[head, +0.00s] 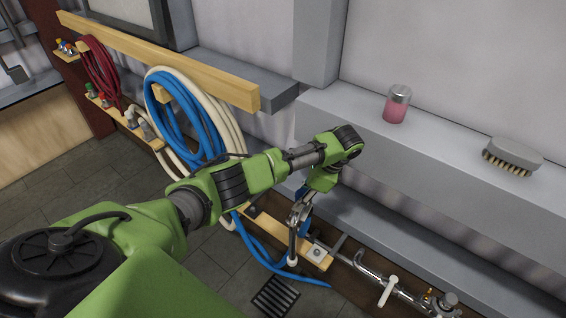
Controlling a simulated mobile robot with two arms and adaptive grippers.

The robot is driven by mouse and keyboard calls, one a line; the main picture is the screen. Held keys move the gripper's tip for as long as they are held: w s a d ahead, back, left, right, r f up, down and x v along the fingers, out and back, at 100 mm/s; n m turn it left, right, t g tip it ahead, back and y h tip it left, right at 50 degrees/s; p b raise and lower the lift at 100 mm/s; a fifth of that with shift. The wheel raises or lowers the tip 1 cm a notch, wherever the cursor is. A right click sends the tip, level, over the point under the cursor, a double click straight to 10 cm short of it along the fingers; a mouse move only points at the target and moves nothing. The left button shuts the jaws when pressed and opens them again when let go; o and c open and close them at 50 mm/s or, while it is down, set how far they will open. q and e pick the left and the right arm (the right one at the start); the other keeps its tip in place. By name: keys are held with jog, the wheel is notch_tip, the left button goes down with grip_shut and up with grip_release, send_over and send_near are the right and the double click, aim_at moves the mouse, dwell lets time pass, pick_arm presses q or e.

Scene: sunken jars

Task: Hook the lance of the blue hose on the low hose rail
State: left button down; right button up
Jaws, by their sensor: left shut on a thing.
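My left gripper (301,209) reaches down past the edge of the grey ledge, over the low wooden rail (268,228). It is shut on a thin grey lance with a pale lower end (292,248), which hangs roughly upright in front of the rail. Whether the lance touches the rail cannot be told. The blue hose (178,105) hangs in coils from the upper wooden rail, beside a cream hose. A blue length (262,256) runs along the floor below the low rail. My arm hides part of the hoses and rail. My right gripper is out of view.
A pink jar (396,104) and a brush (513,155) stand on the grey ledge (440,160). Chrome pipework with a white handle (388,290) lies right of the low rail. A red hose (98,68) hangs far left. A dark floor grate (275,297) is below.

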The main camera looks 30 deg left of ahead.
pick_arm(q)
jog(key=w+a+r+m+t+p, duration=0.3)
jog(key=w+a+m+p, duration=0.1)
jog(key=a+m, duration=0.35)
jog(key=f+b, duration=0.7)
jog(key=f, duration=0.1)
jog(key=a+f+b, duration=0.1)
jog(key=f+b, duration=0.5)
jog(key=f, duration=0.3)
jog(key=f+b, duration=0.7)
jog(key=f, duration=0.2)
jog(key=shift+a+b, duration=0.25)
jog(key=shift+b, duration=0.1)
jog(key=shift+f+b, duration=0.45)
jog(key=shift+f, duration=0.25)
jog(key=shift+r, duration=0.1)
jog(key=shift+a+p, duration=0.15)
jog(key=shift+p, duration=0.2)
